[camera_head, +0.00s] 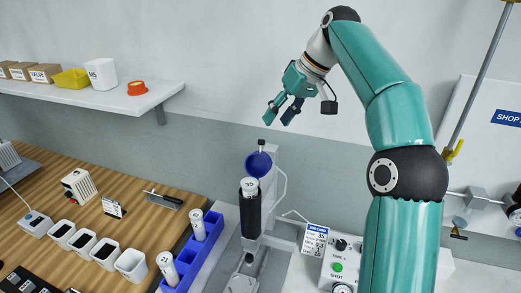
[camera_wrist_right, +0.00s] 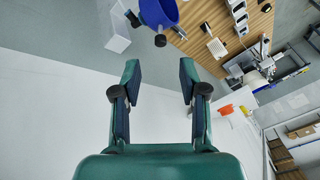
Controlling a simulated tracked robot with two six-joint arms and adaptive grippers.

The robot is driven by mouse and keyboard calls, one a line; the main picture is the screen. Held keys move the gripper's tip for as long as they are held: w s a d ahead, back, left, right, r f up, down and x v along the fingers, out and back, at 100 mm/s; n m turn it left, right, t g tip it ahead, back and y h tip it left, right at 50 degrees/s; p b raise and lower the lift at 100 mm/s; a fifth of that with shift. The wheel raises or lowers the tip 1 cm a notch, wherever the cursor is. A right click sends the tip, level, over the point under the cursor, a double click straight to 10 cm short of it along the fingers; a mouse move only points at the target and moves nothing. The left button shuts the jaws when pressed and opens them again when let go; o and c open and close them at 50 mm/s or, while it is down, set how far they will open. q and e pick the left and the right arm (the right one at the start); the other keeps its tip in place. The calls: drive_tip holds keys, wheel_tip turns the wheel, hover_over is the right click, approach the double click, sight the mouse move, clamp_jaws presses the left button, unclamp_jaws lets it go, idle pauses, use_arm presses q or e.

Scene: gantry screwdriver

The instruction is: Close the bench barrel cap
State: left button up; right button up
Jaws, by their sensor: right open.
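The bench barrel (camera_head: 250,217) is a black upright cylinder on a grey stand, with a white-topped cartridge (camera_head: 249,187) showing in its mouth. Its blue cap (camera_head: 258,164) stands open above and behind the mouth, with a dark knob (camera_head: 262,143) on top. The blue cap (camera_wrist_right: 160,11) and its knob (camera_wrist_right: 160,40) also show at the top of the right wrist view. My right gripper (camera_head: 279,117) is above and to the right of the cap, apart from it. Its fingers (camera_wrist_right: 158,75) are spread and empty. My left gripper is in no view.
A blue rack (camera_head: 197,252) with white cartridges stands left of the barrel. White cups (camera_head: 105,252) stand on the wooden bench. A control box (camera_head: 343,262) with a green button is to the right. A wall shelf (camera_head: 120,101) holds boxes and an orange ring. Space around my right gripper is clear.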

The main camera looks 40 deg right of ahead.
sight(263, 140)
drive_tip(key=b+x, duration=0.1)
drive_tip(key=x, duration=0.8)
drive_tip(key=shift+a+f+b, duration=0.1)
drive_tip(key=shift+f+b, duration=0.05)
drive_tip(key=shift+b, duration=0.15)
drive_tip(key=shift+c, duration=0.2)
